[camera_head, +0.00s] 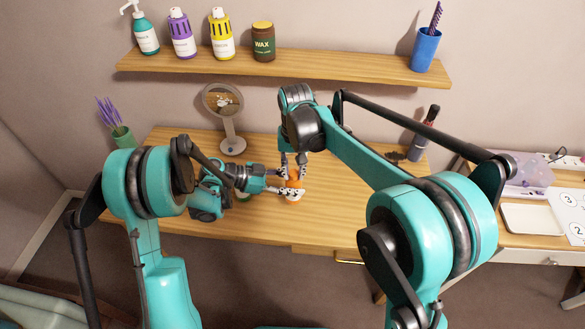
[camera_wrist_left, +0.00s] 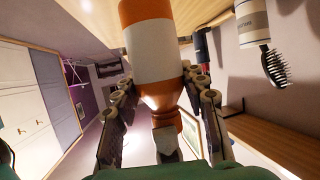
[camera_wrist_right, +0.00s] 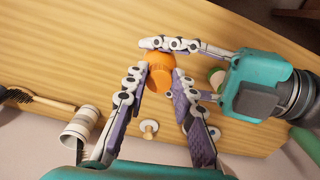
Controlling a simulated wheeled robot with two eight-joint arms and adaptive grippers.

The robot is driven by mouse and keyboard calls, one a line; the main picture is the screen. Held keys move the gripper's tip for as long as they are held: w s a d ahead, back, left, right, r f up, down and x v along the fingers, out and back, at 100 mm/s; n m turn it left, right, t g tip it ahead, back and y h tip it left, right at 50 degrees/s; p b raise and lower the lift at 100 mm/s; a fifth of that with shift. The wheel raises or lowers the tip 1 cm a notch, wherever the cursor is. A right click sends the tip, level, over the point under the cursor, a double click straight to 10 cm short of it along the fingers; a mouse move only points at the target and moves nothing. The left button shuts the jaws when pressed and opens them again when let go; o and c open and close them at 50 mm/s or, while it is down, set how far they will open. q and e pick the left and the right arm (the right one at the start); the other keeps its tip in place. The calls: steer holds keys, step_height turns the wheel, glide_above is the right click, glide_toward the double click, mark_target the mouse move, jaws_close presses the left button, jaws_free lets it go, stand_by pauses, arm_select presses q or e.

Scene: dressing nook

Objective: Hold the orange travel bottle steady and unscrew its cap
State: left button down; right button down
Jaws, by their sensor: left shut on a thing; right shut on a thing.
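The orange travel bottle (camera_head: 291,197) is at the middle of the wooden table, mostly covered by my grippers. In the left wrist view the bottle (camera_wrist_left: 152,48) shows an orange body with a white label. My left gripper (camera_head: 276,189) comes in from the left and is shut around the bottle's side. My right gripper (camera_head: 292,164) reaches down from above and is shut at the bottle's top. In the right wrist view the orange cap (camera_wrist_right: 160,63) shows between the right fingertips, beside the left gripper's fingers (camera_wrist_right: 172,68). I cannot tell whether the cap has turned.
A round mirror (camera_head: 232,145) stands behind on the table. A small green-topped jar (camera_wrist_right: 216,78) is close to the left gripper. A dark hairbrush (camera_head: 396,156) lies at the right. A wall shelf (camera_head: 290,66) with several bottles is above. The table's front is clear.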

arm_select(q)
steer(key=shift+w+a, duration=0.1)
steer(key=shift+w, duration=0.05)
arm_select(e)
steer(key=n, duration=0.7)
steer(key=shift+d, duration=0.3)
steer(key=n, duration=0.7)
steer(key=shift+w+n, duration=0.3)
steer(key=n, duration=0.4)
steer(key=shift+w+n, duration=0.1)
steer(key=shift+n, duration=0.2)
steer(key=n, duration=0.4)
steer(key=shift+w+a+n, duration=0.1)
steer(key=shift+w+n, duration=0.05)
steer(key=shift+n, duration=0.25)
steer(key=n, duration=0.6)
steer(key=shift+a+r, duration=0.1)
steer(key=shift+a, duration=0.1)
steer(key=shift+w+f, duration=0.1)
steer(key=shift+f, duration=0.3)
arm_select(q)
steer(key=shift+r, duration=0.1)
arm_select(e)
steer(key=shift+r, duration=0.1)
steer(key=shift+r, duration=1.05)
